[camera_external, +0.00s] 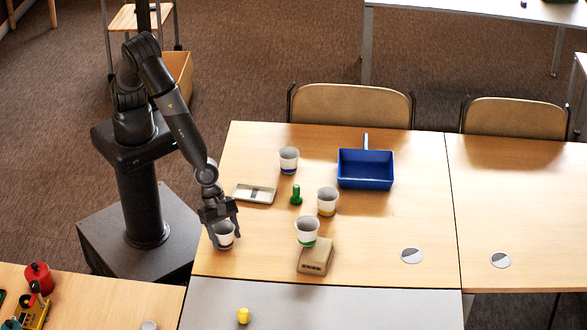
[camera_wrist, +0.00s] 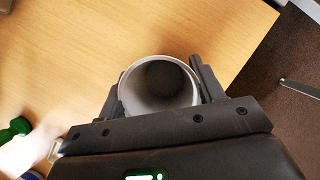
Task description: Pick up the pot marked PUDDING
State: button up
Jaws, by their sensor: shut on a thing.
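My gripper (camera_external: 220,222) is at the left front of the wooden table. It is shut on a white pot (camera_external: 223,238) with a dark band, with one finger on each side. In the wrist view the pot (camera_wrist: 158,92) is seen from above, its round open mouth between the fingers of my gripper (camera_wrist: 158,95). Its inside looks empty. I cannot read any marking on it. Three other white pots stand on the table: one with a blue band (camera_external: 289,160), one with a yellow band (camera_external: 327,201) and one with a green band (camera_external: 307,231). Whether the held pot touches the table is unclear.
A blue dustpan-like tray (camera_external: 365,170) lies at the back. A shallow pale tray (camera_external: 243,193), a green peg-like piece (camera_external: 296,194) and a beige block (camera_external: 316,262) are near the pots. Two round discs (camera_external: 411,256) lie to the right. The table's right side is mostly clear.

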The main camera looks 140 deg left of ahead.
aim_at(228, 241)
jog(key=shift+r, duration=0.15)
jog(key=shift+r, duration=0.5)
notch_tip(228, 241, up, 2)
jog(key=shift+r, duration=0.25)
jog(key=s+d+r, duration=0.6)
jog(key=d+r, duration=0.1)
jog(key=d, duration=0.2)
jog(key=shift+s+d, duration=0.15)
jog(key=shift+d, duration=0.25)
